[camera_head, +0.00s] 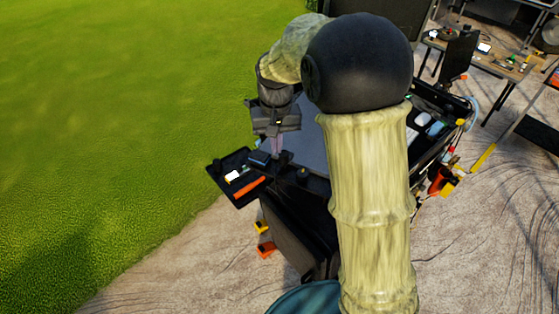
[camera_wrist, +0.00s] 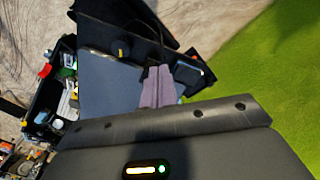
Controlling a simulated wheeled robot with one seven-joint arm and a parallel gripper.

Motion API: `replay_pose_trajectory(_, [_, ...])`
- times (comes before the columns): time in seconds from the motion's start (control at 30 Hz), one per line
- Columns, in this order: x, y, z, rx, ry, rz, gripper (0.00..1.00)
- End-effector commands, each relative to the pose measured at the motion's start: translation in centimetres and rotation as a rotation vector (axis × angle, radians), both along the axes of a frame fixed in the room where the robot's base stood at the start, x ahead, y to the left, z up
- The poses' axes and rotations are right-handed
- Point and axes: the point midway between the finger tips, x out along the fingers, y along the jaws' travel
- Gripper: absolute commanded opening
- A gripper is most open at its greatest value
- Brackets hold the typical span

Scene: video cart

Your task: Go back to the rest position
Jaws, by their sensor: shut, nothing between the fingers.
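My gripper (camera_head: 276,146) hangs from my arm over the left part of the black cart, near the small side tray (camera_head: 221,168). In the wrist view its two purple-grey fingers (camera_wrist: 158,84) are together with nothing between them. The cart's grey top (camera_head: 311,150) lies under and behind the gripper, and it also shows in the wrist view (camera_wrist: 107,86). My arm covers much of the cart in the head view. I cannot tell the exact height of the fingertips above the cart.
The side tray holds an orange item (camera_head: 248,187) and a white item (camera_head: 233,175). A bin with several small items (camera_head: 424,125) is on the cart's right. A table with equipment (camera_head: 490,62) stands at the back right. Open grass (camera_head: 110,110) lies left.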

Motion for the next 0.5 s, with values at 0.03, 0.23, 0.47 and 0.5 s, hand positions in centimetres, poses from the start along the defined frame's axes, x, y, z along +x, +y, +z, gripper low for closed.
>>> replay_pose_trajectory(0.03, [0.0, 0.0, 0.0, 0.0, 0.0, 0.0, 0.0])
replay_pose_trajectory(0.23, [0.0, -0.1, -0.1, 0.0, -0.001, -0.001, 0.0])
replay_pose_trajectory(0.47, [-2.1, -2.6, -2.5, 0.009, -0.034, -0.02, 0.0])
replay_pose_trajectory(0.5, [-2.9, -3.3, -3.2, 0.012, -0.046, -0.025, 0.0])
